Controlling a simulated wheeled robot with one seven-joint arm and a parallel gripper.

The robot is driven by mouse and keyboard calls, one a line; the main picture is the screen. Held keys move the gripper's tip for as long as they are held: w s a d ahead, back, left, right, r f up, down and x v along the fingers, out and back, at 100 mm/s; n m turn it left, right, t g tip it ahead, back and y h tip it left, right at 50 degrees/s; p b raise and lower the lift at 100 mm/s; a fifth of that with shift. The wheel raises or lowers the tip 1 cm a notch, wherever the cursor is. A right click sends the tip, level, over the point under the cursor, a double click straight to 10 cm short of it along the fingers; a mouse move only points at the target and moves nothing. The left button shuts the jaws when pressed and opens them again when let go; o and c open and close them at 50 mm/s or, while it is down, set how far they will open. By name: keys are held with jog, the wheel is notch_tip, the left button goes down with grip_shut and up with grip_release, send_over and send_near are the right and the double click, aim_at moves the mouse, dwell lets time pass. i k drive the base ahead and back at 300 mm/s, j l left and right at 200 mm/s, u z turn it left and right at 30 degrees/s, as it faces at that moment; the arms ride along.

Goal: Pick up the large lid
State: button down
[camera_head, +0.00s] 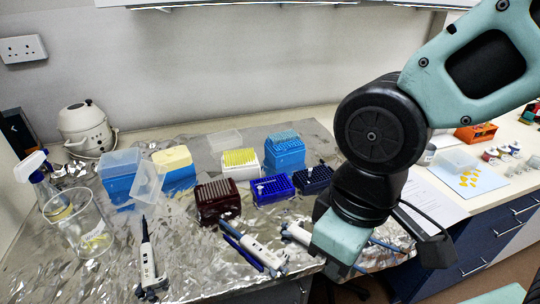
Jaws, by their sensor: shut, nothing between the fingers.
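A clear, frosted lid (148,186) stands tilted on the foil-covered bench at left. It is at the right side of a blue tip box (118,189) with a translucent top. A second clear, flat lid-like piece (225,140) lies at the back, behind the racks. I cannot tell for certain which is the large lid; the tilted one looks larger. My gripper (340,243) hangs over the front right of the bench, far to the right of both. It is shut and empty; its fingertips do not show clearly.
Between my gripper and the tilted lid stand a dark red rack (217,202), a blue rack (272,190) and pipettes (148,258). A clear beaker (84,230) and a spray bottle (33,172) are at left.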

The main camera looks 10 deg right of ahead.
aim_at(456, 161)
jog(key=i+l+z, duration=0.1)
jog(key=l, duration=0.35)
jog(key=i+l+z, duration=0.1)
jog(key=i+l, duration=0.15)
jog(key=l, duration=0.25)
jog(key=i+l+z, duration=0.1)
jog(key=l, duration=0.35)
jog(key=i+l+z, duration=0.1)
jog(key=i+l, duration=0.15)
jog(key=l, duration=0.15)
jog(key=i+l+z, duration=0.1)
jog(key=i+l, duration=0.15)
jog(key=l, duration=0.15)
jog(key=i+l, duration=0.25)
jog(key=l, duration=0.15)
jog(key=k+l+z, duration=0.05)
